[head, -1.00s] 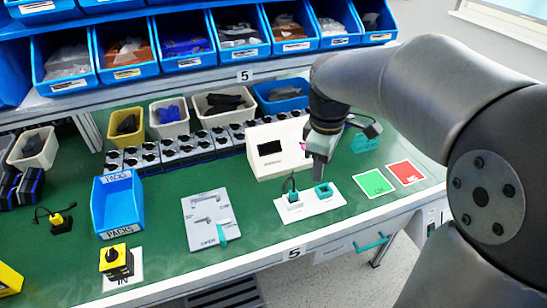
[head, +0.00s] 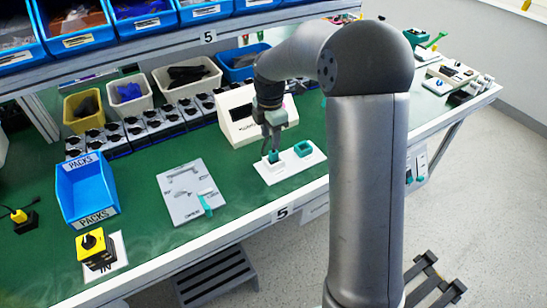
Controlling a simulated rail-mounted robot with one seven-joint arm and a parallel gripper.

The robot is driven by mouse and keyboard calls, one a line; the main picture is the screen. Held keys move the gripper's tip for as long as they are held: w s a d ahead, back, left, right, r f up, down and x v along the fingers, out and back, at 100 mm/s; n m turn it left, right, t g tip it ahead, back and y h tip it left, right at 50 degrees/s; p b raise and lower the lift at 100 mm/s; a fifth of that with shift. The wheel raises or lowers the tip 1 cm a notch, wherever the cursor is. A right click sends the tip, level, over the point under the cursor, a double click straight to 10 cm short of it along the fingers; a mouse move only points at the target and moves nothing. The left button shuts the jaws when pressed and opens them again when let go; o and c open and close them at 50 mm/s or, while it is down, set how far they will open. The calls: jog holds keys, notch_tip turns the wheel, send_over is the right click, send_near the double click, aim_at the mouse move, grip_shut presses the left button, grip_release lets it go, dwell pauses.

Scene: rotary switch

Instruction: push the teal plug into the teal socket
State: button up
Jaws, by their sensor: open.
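The teal plug (head: 273,157) sits upright in a white holder on the left part of a white plate (head: 285,172). The teal socket (head: 303,148) is fixed on the plate's right part, and its opening looks empty. My gripper (head: 271,149) points down right over the plug. It is open, with the fingertips at or just above the plug's top. The fingers hide part of the plug and its cable, and I cannot tell whether they touch it.
A white box with a dark window (head: 243,116) stands close behind the plate. A grey tool board (head: 188,192) lies to the left, with a blue PACKS bin (head: 87,190) and a yellow-black switch (head: 95,248) beyond it.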

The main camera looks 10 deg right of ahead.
aim_at(274, 157)
jog(key=shift+f, duration=0.75)
jog(key=f, duration=0.2)
jog(key=d+f, duration=0.1)
jog(key=f, duration=0.1)
jog(key=shift+f, duration=0.65)
grip_shut()
